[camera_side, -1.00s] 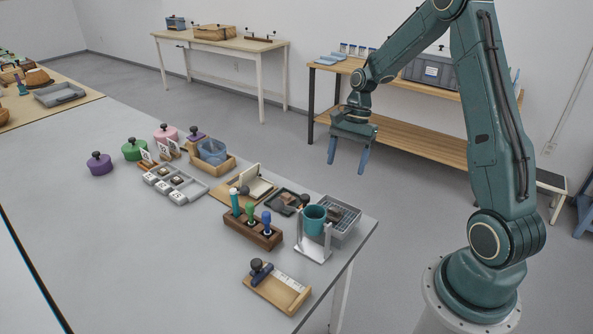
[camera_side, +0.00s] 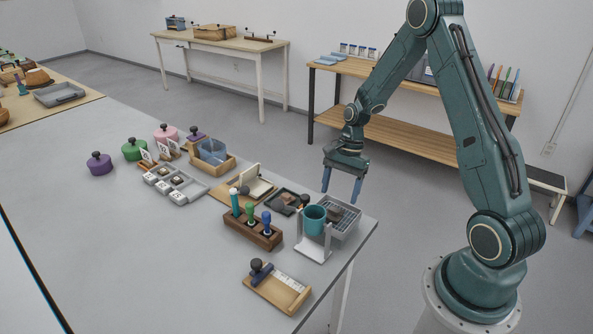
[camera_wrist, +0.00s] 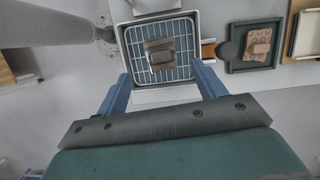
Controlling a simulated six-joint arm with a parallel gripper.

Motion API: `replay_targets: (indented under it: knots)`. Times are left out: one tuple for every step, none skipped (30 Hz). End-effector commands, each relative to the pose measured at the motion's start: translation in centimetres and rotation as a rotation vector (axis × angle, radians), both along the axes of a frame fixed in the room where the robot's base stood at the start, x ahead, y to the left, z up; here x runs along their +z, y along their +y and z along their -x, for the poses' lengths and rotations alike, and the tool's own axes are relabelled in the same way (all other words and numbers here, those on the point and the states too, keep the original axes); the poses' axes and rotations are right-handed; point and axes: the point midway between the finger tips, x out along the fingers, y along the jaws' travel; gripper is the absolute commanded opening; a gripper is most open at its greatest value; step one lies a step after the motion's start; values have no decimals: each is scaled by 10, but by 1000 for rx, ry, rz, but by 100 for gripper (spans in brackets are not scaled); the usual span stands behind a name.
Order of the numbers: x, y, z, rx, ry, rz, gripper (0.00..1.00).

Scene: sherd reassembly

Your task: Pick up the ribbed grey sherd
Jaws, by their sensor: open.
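The ribbed grey sherd (camera_wrist: 160,52) lies on the wire grid of a grey rack tray (camera_wrist: 196,22) in the wrist view. In the side view the sherd is a small dark piece (camera_side: 335,212), in the tray (camera_side: 350,228) behind the teal cup. My gripper (camera_side: 341,197) is open and empty, hanging above and beyond the tray at the bench's right end. In the wrist view the two blue fingers of my gripper (camera_wrist: 162,70) stand wide apart, one on each side of the tray's near part, with the sherd showing between and ahead of them.
A teal cup (camera_side: 314,219) on a white stand is close beside the tray. A dark tray (camera_wrist: 239,64) with a patterned brown sherd (camera_wrist: 257,44) is to the right in the wrist view. A wooden block (camera_side: 262,236) holds upright tools.

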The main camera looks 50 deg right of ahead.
Motion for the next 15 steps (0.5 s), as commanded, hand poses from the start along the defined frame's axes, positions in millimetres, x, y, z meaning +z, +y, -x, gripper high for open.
replay_targets:
  knots:
    - [-2, 1, 0, 0, 0, 0, 69]
    - [-3, 1, 0, 0, 0, 0, 69]
    - [-3, 1, 0, 1, 0, 1, 69]
    - [-3, 1, 0, 1, 0, 1, 69]
    - [-3, 1, 0, 1, 0, 1, 69]
    - [-3, 1, 0, 1, 0, 1, 69]
    - [-3, 1, 0, 1, 0, 1, 69]
    - [-4, 1, 0, 1, 0, 0, 69]
    - [-5, 2, 0, 1, 1, 0, 69]
    - [-6, 3, 0, 1, 1, 0, 69]
    - [-8, 3, 0, 2, 2, -1, 69]
    - [-11, 5, 0, 2, 3, -1, 69]
    - [-13, 6, 0, 2, 2, -1, 69]
    - [-16, 7, 0, 2, 2, -1, 69]
    - [-20, 8, 0, 3, 2, -1, 69]
